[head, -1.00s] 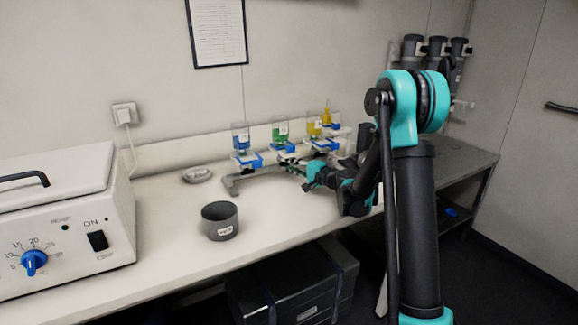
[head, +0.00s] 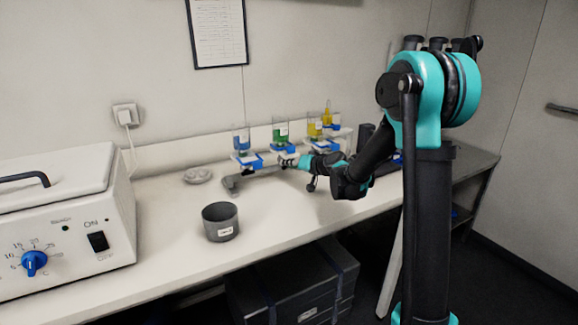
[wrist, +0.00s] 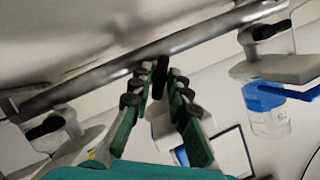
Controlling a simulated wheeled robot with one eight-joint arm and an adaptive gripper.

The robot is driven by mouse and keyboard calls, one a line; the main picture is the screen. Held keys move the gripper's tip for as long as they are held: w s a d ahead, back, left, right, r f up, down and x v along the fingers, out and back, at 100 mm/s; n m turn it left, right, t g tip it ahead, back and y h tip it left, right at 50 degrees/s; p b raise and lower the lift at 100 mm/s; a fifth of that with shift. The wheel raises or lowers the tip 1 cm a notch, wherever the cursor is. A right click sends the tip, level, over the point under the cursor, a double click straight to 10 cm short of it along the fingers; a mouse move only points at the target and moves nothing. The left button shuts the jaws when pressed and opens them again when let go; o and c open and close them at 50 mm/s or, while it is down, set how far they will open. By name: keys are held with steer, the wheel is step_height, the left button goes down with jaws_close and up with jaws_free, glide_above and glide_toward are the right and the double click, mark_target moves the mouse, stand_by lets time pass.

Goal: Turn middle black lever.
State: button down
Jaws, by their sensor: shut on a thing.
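In the wrist view the middle black lever (wrist: 160,76) sticks out from a grey metal pipe (wrist: 120,66). My gripper (wrist: 158,88) is around it, green-padded fingers on either side, shut on it. Where they touch is partly hidden. Two other black levers show, one at the left (wrist: 45,126) and one at the right (wrist: 271,29), both clear of the fingers. In the head view my gripper (head: 300,162) is at the rack, near the beaker of green liquid (head: 280,134); the lever cannot be made out there.
Beakers of blue (head: 241,138) and yellow liquid (head: 314,129) stand either side of the green one. A grey pot (head: 220,222) and a small dish (head: 198,175) are on the bench. A white device (head: 60,235) fills the left. The front bench middle is clear.

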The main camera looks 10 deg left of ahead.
steer(key=n+t+h, duration=0.1)
steer(key=n+h, duration=0.2)
steer(key=n, duration=0.1)
steer(key=shift+s+a, duration=0.1)
stand_by(0.3)
steer(key=shift+n, duration=0.4)
steer(key=c, duration=1.6)
jaws_free()
steer(key=shift+s+r, duration=0.1)
steer(key=v, duration=1.1)
steer(key=shift+s, duration=0.4)
steer(key=shift+s+d, duration=0.1)
steer(key=shift+d, duration=0.1)
